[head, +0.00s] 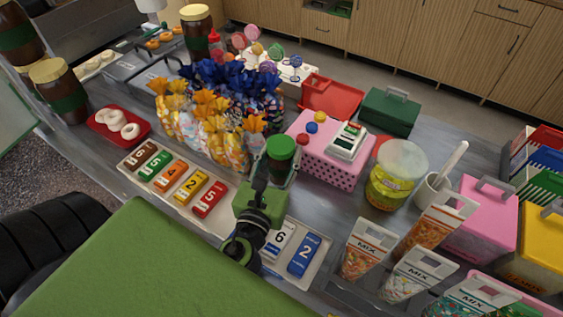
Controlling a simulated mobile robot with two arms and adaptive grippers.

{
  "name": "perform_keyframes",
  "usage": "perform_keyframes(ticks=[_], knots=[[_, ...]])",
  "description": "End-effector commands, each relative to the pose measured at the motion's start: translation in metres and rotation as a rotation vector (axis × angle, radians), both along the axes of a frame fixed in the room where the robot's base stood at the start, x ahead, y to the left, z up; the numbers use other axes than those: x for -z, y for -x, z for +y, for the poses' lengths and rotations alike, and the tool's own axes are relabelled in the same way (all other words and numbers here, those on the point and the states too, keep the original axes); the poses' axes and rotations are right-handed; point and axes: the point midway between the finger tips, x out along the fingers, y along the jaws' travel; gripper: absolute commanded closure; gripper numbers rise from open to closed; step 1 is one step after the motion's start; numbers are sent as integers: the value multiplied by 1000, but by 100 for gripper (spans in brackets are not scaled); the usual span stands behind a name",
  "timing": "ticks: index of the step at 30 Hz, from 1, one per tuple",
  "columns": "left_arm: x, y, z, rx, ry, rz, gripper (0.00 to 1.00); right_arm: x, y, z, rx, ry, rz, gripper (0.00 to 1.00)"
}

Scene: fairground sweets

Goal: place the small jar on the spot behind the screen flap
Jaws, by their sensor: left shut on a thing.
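The small jar (280,153) has a green lid and a dark reddish body. My left gripper (270,178) is shut on it and holds it upright above the counter, in front of the wrapped sweets and left of the pink dotted box. The gripper hides part of the jar's lower body. I cannot clearly identify the screen flap or the spot behind it; a green panel (14,122) stands at the left edge. My right gripper is not in view.
A tray of numbered blocks (128,170) lies left of and below the gripper. Wrapped sweets (215,120) crowd the area behind. The pink dotted box (325,165), a yellow tub (394,183) and mix bags (368,250) stand to the right. Bare counter (330,210) shows between them.

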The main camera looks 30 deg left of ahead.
Motion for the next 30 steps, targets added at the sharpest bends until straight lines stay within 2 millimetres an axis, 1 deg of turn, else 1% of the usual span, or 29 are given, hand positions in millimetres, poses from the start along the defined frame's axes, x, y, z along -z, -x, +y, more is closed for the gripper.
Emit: perform_keyframes(ticks=[2, 3, 6, 8, 20, 21, 22, 23, 30], knots=[[7, -7, 3, -1, -5, -3, 98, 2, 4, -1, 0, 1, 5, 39], [16, -7, 3, 0, -4, 1, 98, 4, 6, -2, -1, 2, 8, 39], [31, -7, 3, 0, -4, 2, 98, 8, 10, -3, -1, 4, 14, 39], [35, -7, 3, 0, -4, 0, 98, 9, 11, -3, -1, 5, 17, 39], [40, -6, 3, 0, -2, -1, 98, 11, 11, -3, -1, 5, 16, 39], [41, -6, 3, 0, -2, 1, 55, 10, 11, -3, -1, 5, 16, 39], [41, -6, 3, 0, -2, 1, 47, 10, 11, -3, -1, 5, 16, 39], [41, -6, 3, 0, -2, 1, 43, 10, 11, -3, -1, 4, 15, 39], [41, -6, 2, 0, -2, 1, 43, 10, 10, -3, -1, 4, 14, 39]])
